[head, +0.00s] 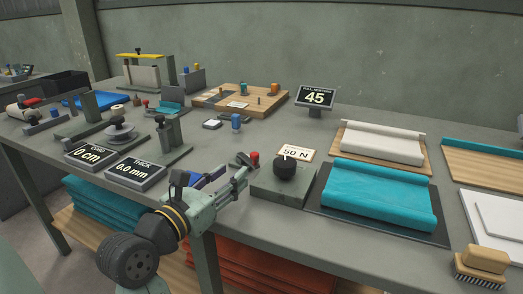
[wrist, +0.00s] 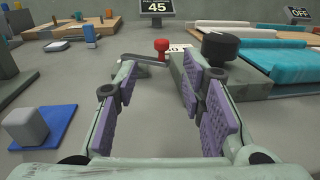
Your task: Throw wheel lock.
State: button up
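A small lever with a red knob (head: 254,156) lies beside the black round knob (head: 285,166) on its grey block (head: 272,190); no label names the wheel lock. In the wrist view the red knob (wrist: 161,45) stands upright ahead, on or beside a dark bar (wrist: 143,57). The black knob (wrist: 220,46) is to its right. My gripper (head: 240,181) is low over the front of the bench, short of the lever. In the wrist view my gripper (wrist: 160,80) is open, its purple pads apart with nothing between them. The right finger overlaps the grey block's left side.
A blue pad (wrist: 45,130) with a grey cube (wrist: 27,121) is left of my gripper. A "50 N" sign (head: 295,153) stands behind the black knob. Teal rolled cloth (head: 375,190) is at right. A "45" display (head: 315,97) is at the back.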

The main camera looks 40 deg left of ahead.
aim_at(252, 158)
jog(key=w, duration=0.3)
jog(key=w+p, duration=0.1)
jog(key=w, duration=0.2)
jog(key=w+p, duration=0.1)
jog(key=w, duration=0.3)
jog(key=shift+w+a, duration=0.1)
jog(key=shift+a, duration=0.3)
grip_shut()
